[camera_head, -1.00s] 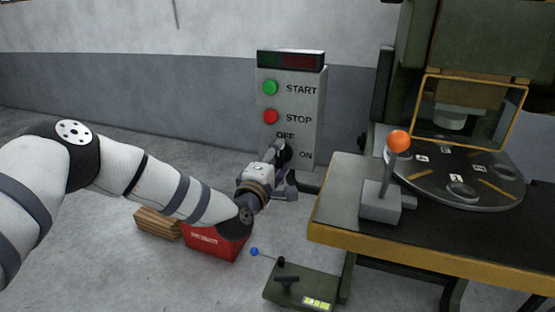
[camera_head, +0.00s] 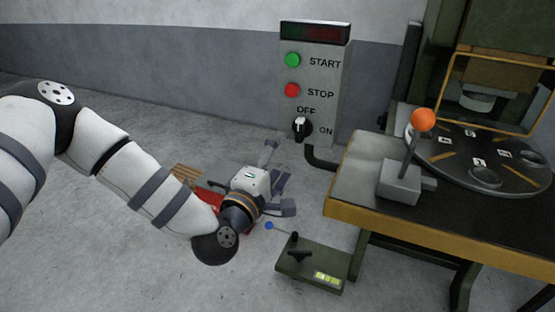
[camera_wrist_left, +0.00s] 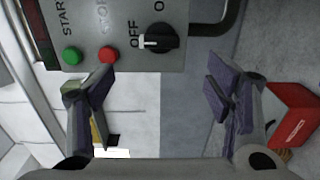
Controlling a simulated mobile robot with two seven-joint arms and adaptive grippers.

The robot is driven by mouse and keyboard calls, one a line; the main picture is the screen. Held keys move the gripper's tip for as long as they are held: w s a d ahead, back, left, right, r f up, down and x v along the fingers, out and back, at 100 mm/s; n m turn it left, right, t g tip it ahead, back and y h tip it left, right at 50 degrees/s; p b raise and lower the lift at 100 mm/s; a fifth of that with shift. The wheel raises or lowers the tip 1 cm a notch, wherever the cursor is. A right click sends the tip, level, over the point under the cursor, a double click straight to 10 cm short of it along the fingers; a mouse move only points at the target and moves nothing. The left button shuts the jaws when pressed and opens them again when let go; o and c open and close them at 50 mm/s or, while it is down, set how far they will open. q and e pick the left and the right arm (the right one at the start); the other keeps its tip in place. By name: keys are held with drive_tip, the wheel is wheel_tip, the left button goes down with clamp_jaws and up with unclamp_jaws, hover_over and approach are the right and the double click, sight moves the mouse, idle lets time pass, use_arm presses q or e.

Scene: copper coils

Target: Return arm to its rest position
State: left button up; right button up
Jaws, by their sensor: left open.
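My left gripper (camera_head: 280,178) is open and empty, in front of and below the grey control panel (camera_head: 315,75). In the left wrist view its two fingers (camera_wrist_left: 160,105) stand wide apart with nothing between them. The panel carries a green START button (camera_head: 292,60), a red STOP button (camera_head: 292,90) and a black OFF/ON knob (camera_head: 302,129). The knob also shows in the left wrist view (camera_wrist_left: 160,40), apart from the fingers. My left arm comes in from the left, bent at the elbow. My right gripper is not in view.
A red box (camera_head: 209,195) and a wooden stack (camera_head: 186,174) lie partly behind my left arm. A green pedal unit (camera_head: 312,266) with a blue-tipped lever stands on the floor. A yellow-edged press table (camera_head: 440,222) with an orange-knobbed lever (camera_head: 423,119) stands right. Floor on the left is open.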

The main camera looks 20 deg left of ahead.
use_arm(q)
drive_tip(key=shift+s, duration=0.3)
drive_tip(key=s+d+f+m+g+h+p, duration=0.1)
drive_tip(key=s+d+f+m+g, duration=0.2)
drive_tip(key=s+f, duration=0.4)
drive_tip(key=s+d+f+m+g+h+p, duration=0.1)
drive_tip(key=s+d+f+m+g, duration=0.1)
drive_tip(key=s+f+m+g, duration=0.45)
drive_tip(key=s+d+f+m+g+h+p, duration=0.15)
drive_tip(key=s+f, duration=0.35)
drive_tip(key=s, duration=0.5)
drive_tip(key=s+a+m+g+y+p, duration=0.1)
drive_tip(key=s+a+m+g+y, duration=0.1)
drive_tip(key=s, duration=1)
drive_tip(key=s+a+f+m+g+y+p, duration=0.1)
drive_tip(key=s+a+m+g, duration=0.3)
drive_tip(key=s, duration=0.9)
drive_tip(key=a+g+y, duration=0.1)
drive_tip(key=a+g, duration=0.2)
drive_tip(key=shift+s+f+g, duration=0.15)
drive_tip(key=shift+f+g, duration=0.1)
drive_tip(key=shift+g, duration=0.05)
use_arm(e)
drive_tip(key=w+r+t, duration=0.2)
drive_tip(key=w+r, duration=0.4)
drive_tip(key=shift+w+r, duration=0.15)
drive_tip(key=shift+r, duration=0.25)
